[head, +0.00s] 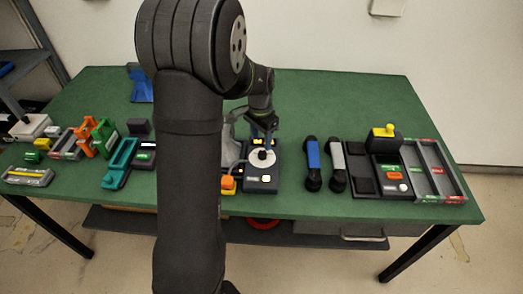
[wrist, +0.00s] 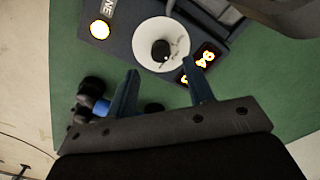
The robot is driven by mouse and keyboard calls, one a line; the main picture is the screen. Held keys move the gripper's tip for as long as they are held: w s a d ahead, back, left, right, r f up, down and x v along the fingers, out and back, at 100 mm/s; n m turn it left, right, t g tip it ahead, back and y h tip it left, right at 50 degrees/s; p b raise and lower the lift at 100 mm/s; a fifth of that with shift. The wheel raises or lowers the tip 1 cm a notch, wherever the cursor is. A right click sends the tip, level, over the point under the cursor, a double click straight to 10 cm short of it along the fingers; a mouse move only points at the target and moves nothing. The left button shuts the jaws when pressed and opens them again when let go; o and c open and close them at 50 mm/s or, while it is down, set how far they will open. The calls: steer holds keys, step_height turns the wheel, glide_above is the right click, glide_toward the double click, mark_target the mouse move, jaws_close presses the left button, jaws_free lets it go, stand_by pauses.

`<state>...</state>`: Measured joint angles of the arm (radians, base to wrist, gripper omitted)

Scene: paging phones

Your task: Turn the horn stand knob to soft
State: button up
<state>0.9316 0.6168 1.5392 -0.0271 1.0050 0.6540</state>
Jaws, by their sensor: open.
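A dark box (head: 262,178) near the table's middle carries a white round dial plate with a black knob (head: 262,155) at its centre. In the wrist view the knob (wrist: 161,50) stands on the white dial plate (wrist: 150,30), whose small markings I cannot read. A lit display (wrist: 197,64) and a glowing round button (wrist: 99,29) are beside it. My gripper (head: 264,133) is over the box; in the wrist view its two blue fingers (wrist: 163,73) are apart and empty, with the knob beyond their tips, roughly between them. I see no contact with the knob.
A blue handset (head: 312,165) and a grey one (head: 337,165) lie to the right. Farther right are a yellow-topped box (head: 384,138) and a grey tray (head: 430,192). An orange-buttoned unit (head: 228,184) stands close left of the dial box. The table's back right is clear.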

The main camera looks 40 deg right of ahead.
mark_target(262, 153)
step_height(262, 153, down, 6)
stand_by(0.4)
steer(key=c, duration=1)
steer(key=shift+s, duration=0.1)
steer(key=shift+n, duration=0.3)
steer(key=n, duration=0.4)
steer(key=shift+n, duration=0.3)
steer(key=n, duration=0.4)
steer(key=shift+s+n, duration=0.15)
steer(key=shift+n, duration=0.15)
